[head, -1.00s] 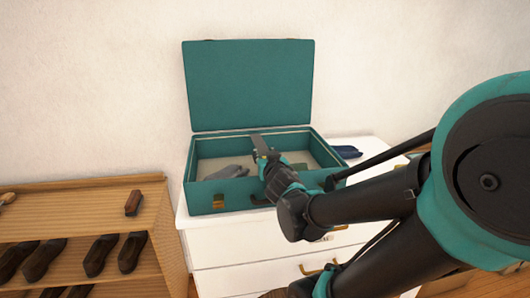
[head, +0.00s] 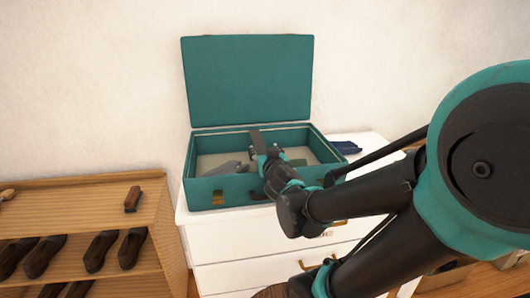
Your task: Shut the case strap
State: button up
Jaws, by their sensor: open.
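The teal case (head: 226,189) stands open on the white dresser, its lid (head: 248,80) upright against the wall. A brass latch (head: 218,197) sits on its front left; a second front latch is partly hidden by my arm. A narrow grey-brown strip (head: 256,138) shows above the case's interior, right by my gripper. It may be the case strap, but I cannot tell for sure, nor whether my gripper touches it. My gripper (head: 262,154) is open, over the case near its middle. My wrist crosses the case's front edge and hides part of it.
Inside the case lies a grey item (head: 222,169). A folded dark blue item (head: 345,147) lies on the white dresser (head: 200,224) right of the case. A wooden shoe rack (head: 80,191) with several dark shoes and a brush (head: 132,199) stands at left.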

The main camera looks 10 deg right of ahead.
jog(key=shift+s, duration=0.1)
jog(key=shift+s+r, duration=0.15)
jog(key=shift+s, duration=1.05)
jog(key=shift+s+r, duration=0.2)
jog(key=shift+s, duration=1)
jog(key=shift+s+r, duration=0.15)
jog(key=shift+s, duration=1.05)
